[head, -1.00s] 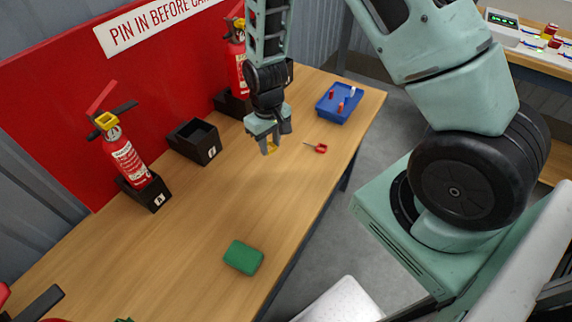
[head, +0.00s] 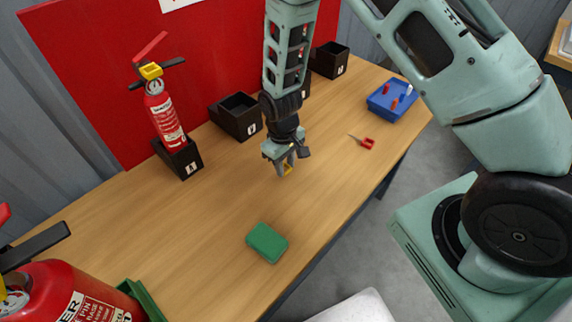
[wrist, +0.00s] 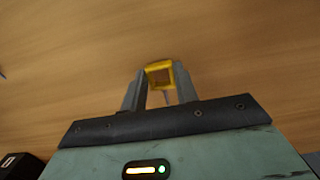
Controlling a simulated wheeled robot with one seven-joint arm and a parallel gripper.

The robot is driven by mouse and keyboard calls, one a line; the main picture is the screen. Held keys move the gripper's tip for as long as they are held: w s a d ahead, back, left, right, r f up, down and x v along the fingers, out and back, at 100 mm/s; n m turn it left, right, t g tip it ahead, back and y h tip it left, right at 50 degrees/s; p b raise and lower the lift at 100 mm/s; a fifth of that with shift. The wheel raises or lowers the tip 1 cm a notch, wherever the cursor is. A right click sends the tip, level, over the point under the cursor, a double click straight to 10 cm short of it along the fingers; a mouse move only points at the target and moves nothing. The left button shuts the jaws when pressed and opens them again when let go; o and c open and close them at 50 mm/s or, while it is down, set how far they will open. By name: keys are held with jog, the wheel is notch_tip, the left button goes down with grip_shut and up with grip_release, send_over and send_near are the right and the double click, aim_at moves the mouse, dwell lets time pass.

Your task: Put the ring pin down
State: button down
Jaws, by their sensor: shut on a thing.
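My gripper (head: 285,166) hangs over the wooden table (head: 215,205), pointing down. It is shut on the yellow ring pin (head: 288,170). In the wrist view the pin's square yellow ring (wrist: 160,73) sits between the two grey fingers, with a bit of thin shaft below it. The pin seems to be above the table top; the exact gap is hard to tell.
A green block (head: 267,242) lies nearer the front edge. A red-handled item with a thin shaft (head: 366,143) and a blue tray (head: 392,104) lie to the right. An extinguisher (head: 165,115) and black holders (head: 238,117) line the back. Table left of my gripper is bare.

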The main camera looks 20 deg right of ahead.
jog(key=shift+f, duration=0.65)
jog(key=shift+f, duration=0.2)
jog(key=c, duration=1.1)
grip_release()
jog(key=shift+r, duration=0.1)
notch_tip(320, 180, up, 12)
jog(key=b, duration=0.2)
jog(key=s+a+r+n+y, duration=0.1)
jog(key=s+a+r, duration=0.6)
jog(key=s+r, duration=0.5)
jog(key=s, duration=0.3)
jog(key=s+r+n, duration=0.1)
jog(key=s+r, duration=0.1)
jog(key=s, duration=0.2)
jog(key=s+r+n, duration=0.1)
jog(key=s, duration=0.3)
jog(key=shift+r+t, duration=0.4)
